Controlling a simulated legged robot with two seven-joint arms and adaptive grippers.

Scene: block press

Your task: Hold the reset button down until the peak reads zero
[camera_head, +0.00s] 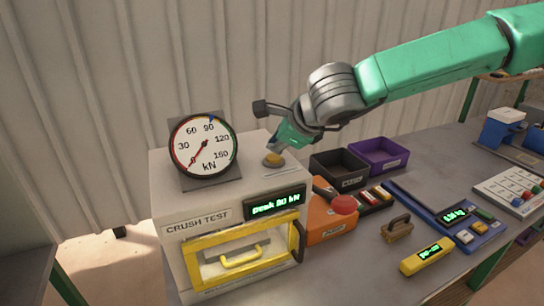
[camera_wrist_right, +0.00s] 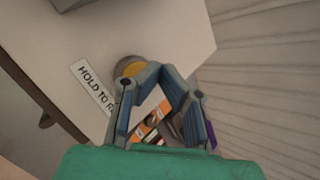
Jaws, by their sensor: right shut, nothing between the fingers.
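The crush test machine (camera_head: 172,205) is a pale box with a yellow-framed door. Its green display (camera_head: 275,204) appears to read "peak 80 kN". The round kN dial (camera_head: 204,145) on top has a red needle pointing to the low end and a blue marker near 90. The yellow reset button (camera_head: 273,160) sits on the machine's top; in the right wrist view the button (camera_wrist_right: 133,68) is partly behind the fingertips. My right gripper (camera_head: 280,149) is shut and empty, tips right at the button; I cannot tell whether they touch. My left gripper is not in view.
A "HOLD TO R..." label (camera_wrist_right: 95,86) lies beside the button. Right of the machine are an orange box with a red knob (camera_head: 343,205), black bin (camera_head: 339,168), purple bin (camera_head: 378,154), wooden-handled stamp (camera_head: 397,229) and yellow handheld meter (camera_head: 427,257). A corrugated wall stands behind.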

